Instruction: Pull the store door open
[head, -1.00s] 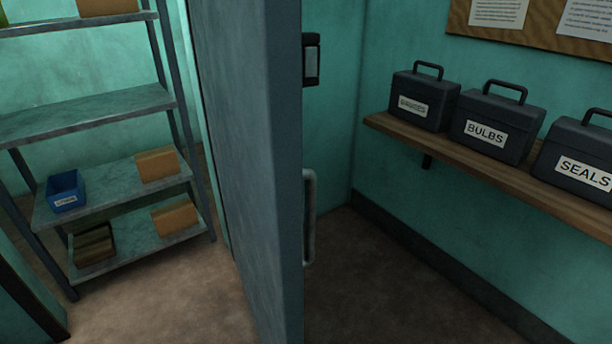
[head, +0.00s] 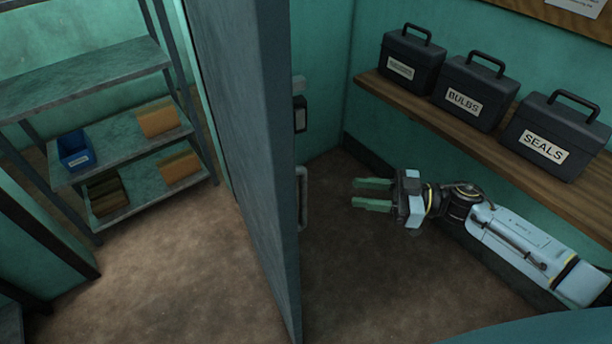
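The store door (head: 245,150) is a grey-blue slab seen nearly edge-on in the middle of the head view. It stands open, with the store room's shelves visible to its left. A grey bar handle (head: 302,198) shows on its right-hand face, upright. My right gripper (head: 372,194) is to the right of the handle, apart from it, with its two green-tipped fingers pointing left toward the door. The fingers are spread with a gap between them and nothing in it. My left gripper is not in the view.
A wooden shelf (head: 480,146) on the right wall holds dark cases, including BULBS (head: 466,98) and SEALS (head: 556,140). Left of the door, a metal rack (head: 85,78) carries a blue bin (head: 76,150) and boxes. The floor (head: 180,270) left of the door is clear.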

